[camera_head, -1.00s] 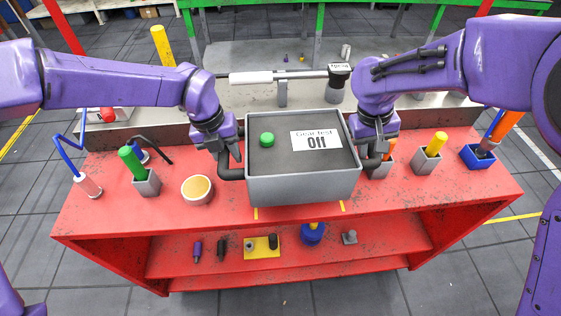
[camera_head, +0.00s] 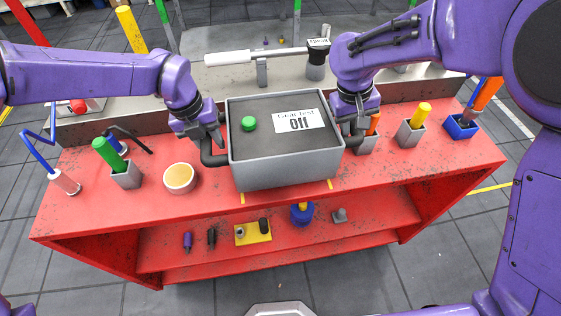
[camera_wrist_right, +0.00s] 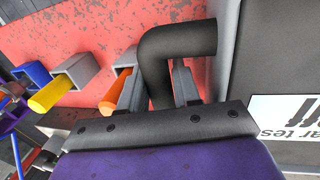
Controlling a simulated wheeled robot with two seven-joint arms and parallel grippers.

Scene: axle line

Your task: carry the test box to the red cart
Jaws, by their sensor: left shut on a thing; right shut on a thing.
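The grey test box (camera_head: 280,174), labelled "Gear test 011" with a green button (camera_head: 249,123) on top, is at the middle of the red cart's top (camera_head: 400,176). I cannot tell whether it touches the surface. My left gripper (camera_head: 207,143) is shut on the black handle at the box's left side. My right gripper (camera_head: 351,127) is shut on the black handle at its right side. In the right wrist view the bent handle (camera_wrist_right: 176,50) passes between the fingers (camera_wrist_right: 158,88), beside the box's wall.
Left of the box stand a round tan-topped container (camera_head: 179,178) and a grey holder with a green handle (camera_head: 110,155). Right of it are a grey holder with a yellow handle (camera_head: 415,125) and a blue bin (camera_head: 461,126). A grey bench with a gauge (camera_head: 316,62) lies behind.

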